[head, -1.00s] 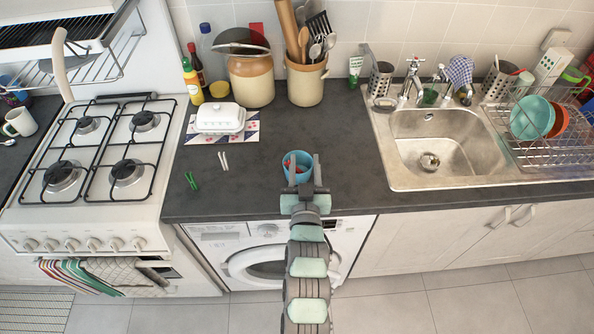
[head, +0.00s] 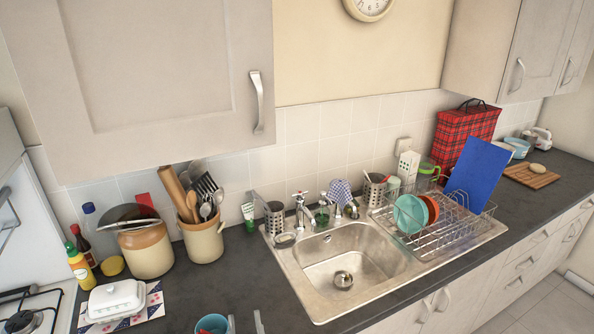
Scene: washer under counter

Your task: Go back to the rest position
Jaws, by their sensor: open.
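Only the tips of my gripper (head: 245,323) show, at the bottom edge of the head view. The two grey fingertips stand apart, with bare dark worktop between them. A blue cup (head: 210,325) with something red inside is just left of the tips and is cut off by the picture edge. I cannot tell whether a finger touches it. The rest of my arm is out of view.
The dark worktop (head: 180,303) holds a white butter dish (head: 115,299), crocks (head: 202,240) and bottles at left. A steel sink (head: 325,258) and dish rack (head: 455,222) are to the right. A wall cupboard (head: 150,70) hangs above.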

